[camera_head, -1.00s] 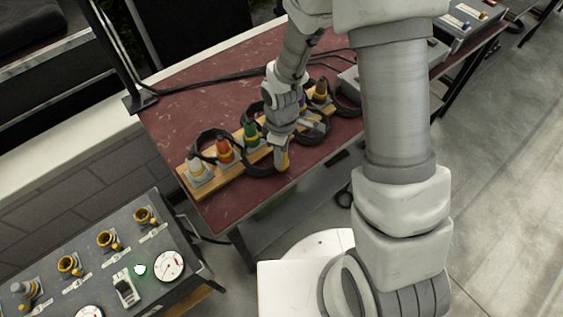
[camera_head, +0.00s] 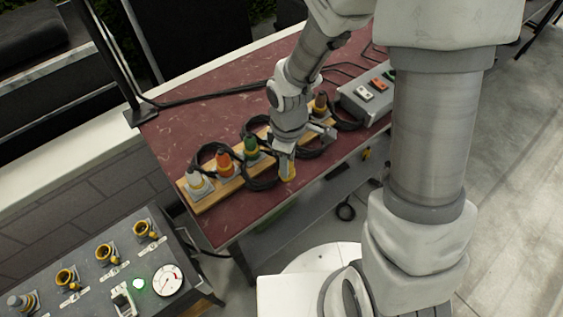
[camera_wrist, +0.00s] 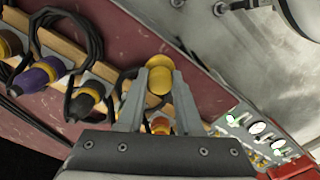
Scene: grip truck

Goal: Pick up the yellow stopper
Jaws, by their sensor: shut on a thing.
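The yellow stopper (camera_wrist: 159,76) sits between the two grey fingers of my gripper (camera_wrist: 158,88) in the wrist view. The fingers are shut on it, and its rounded yellow end shows between their tips. In the head view the yellow stopper (camera_head: 289,170) shows at the tips of my gripper (camera_head: 285,161), by the front edge of the red table (camera_head: 200,118). The fingers point down there, in front of the wooden rack (camera_head: 215,195). I cannot tell from these views whether the stopper touches the table.
The rack holds a white plug (camera_head: 198,184), an orange plug (camera_head: 224,163), a green plug (camera_head: 251,146) and others, with black looped cables around them. A grey switch box (camera_head: 366,97) stands to the right. A socket panel (camera_head: 90,285) is at lower left.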

